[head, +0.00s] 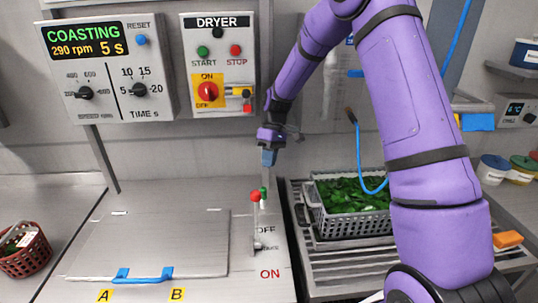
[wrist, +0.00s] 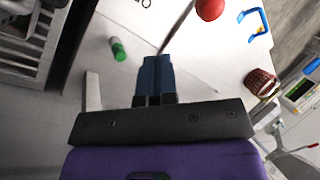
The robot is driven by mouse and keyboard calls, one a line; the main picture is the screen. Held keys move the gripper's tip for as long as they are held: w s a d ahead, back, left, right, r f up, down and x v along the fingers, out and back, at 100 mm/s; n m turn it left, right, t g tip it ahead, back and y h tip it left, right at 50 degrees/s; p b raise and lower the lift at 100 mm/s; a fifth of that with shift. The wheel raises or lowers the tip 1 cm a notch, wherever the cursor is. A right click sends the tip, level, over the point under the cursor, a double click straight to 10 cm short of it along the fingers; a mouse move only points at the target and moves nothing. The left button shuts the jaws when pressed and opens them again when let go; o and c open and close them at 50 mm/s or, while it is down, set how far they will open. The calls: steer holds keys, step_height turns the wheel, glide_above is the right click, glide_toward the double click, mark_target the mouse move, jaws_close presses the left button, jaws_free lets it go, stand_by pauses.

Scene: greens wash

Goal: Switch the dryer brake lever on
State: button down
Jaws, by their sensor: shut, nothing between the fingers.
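The brake lever, a thin rod with a red ball knob (head: 255,197), stands roughly upright on the dryer's top. OFF is printed behind its base and ON in front. The red knob (wrist: 210,9) also shows at the top of the wrist view. A small green-tipped part (head: 264,191) stands just behind the knob and shows in the wrist view (wrist: 118,50). My gripper (head: 268,158) points down above and slightly behind the knob, apart from it. Its blue fingers (wrist: 153,72) are shut and empty. The dryer display (head: 85,40) reads COASTING, 290 rpm, 5 s.
The closed dryer lid (head: 150,240) with a blue handle (head: 143,275) lies left of the lever. A grey crate of greens (head: 318,222) stands on a rack at right. A red basket (head: 22,262) is far left. The DRYER control box (head: 220,60) is on the wall behind.

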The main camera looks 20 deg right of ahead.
steer(key=s+a+f, duration=0.4)
steer(key=shift+s+a+f, duration=0.25)
steer(key=shift+s, duration=0.05)
stand_by(0.5)
